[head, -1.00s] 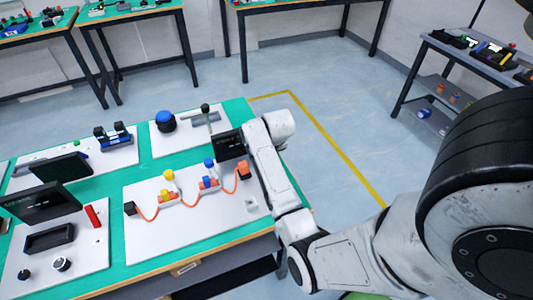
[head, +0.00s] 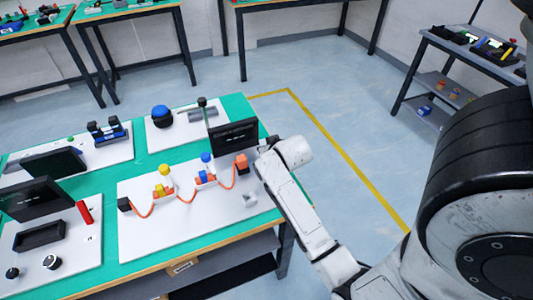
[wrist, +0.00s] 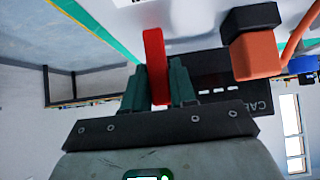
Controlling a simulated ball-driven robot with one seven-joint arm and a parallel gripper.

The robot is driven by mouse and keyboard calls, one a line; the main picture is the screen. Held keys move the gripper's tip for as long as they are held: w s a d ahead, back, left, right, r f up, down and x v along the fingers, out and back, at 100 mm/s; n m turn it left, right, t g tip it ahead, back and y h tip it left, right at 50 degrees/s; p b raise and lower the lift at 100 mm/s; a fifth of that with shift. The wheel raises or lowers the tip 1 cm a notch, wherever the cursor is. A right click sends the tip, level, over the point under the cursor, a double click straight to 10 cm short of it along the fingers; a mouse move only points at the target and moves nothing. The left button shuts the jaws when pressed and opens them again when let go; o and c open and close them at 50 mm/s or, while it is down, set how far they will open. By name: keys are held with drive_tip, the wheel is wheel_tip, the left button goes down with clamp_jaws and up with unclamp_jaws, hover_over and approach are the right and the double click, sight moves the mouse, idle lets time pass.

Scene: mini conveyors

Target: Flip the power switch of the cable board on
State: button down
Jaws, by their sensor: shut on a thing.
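The cable board (head: 215,215) is a white plate at the front right of the green table. It carries an orange cable with yellow and blue plugs, and an orange plug block (head: 241,162) in front of a black panel (head: 233,135). In the wrist view, my gripper (wrist: 159,74) has its dark teal fingers on both sides of a red bar (wrist: 153,48), apparently the power switch lever, and is shut on it. The bar meets the white board beside the orange block, which also shows in the wrist view (wrist: 255,55). In the head view my arm hides the bar and the fingertips.
To the left on the same table (head: 244,108) are other boards with a blue dome (head: 160,113), a red bar (head: 84,212) and black screens. A shelf table (head: 465,70) stands at the right. The floor between is clear.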

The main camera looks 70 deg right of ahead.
drive_tip(key=b, duration=0.1)
drive_tip(key=t+h+b, duration=0.1)
drive_tip(key=shift+s+a+f+b, duration=0.2)
drive_tip(key=shift+s+a+b, duration=0.05)
drive_tip(key=shift+a+b, duration=0.05)
drive_tip(key=shift+s+a+r+t+h+b, duration=0.15)
drive_tip(key=shift+t+h+b, duration=0.15)
drive_tip(key=shift+h+b, duration=0.25)
drive_tip(key=shift+r, duration=0.1)
drive_tip(key=c, duration=1)
unclamp_jaws()
drive_tip(key=v, duration=1)
drive_tip(key=shift+s+a, duration=0.2)
drive_tip(key=shift+a, duration=0.05)
drive_tip(key=shift+r, duration=0.15)
